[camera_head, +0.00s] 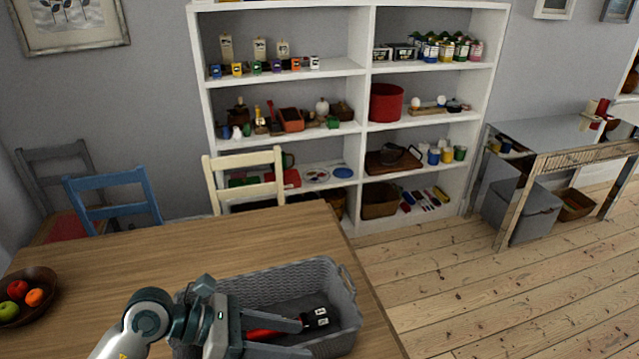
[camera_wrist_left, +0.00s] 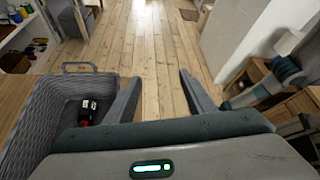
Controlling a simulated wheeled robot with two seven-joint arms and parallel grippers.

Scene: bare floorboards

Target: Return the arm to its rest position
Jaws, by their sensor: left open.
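My left gripper (camera_head: 302,339) is over the grey woven basket (camera_head: 347,312) on the wooden table, in the head view. Its two fingers are apart and point right, with nothing seen between them. In the left wrist view the open left gripper (camera_wrist_left: 160,84) has bare floor beyond its fingers, and the basket (camera_wrist_left: 40,108) is at the left. A red and black object with a white label (camera_head: 316,318) lies inside the basket, partly hidden by a finger. It also shows in the left wrist view (camera_wrist_left: 88,110). My right gripper is not clearly seen.
The wooden table (camera_head: 150,250) holds a dark fruit bowl (camera_head: 40,284) at the left. A cream chair (camera_head: 246,162) and a blue chair (camera_head: 113,184) stand behind it. White shelves (camera_head: 366,75) line the wall. Floorboards (camera_head: 510,290) at the right are clear.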

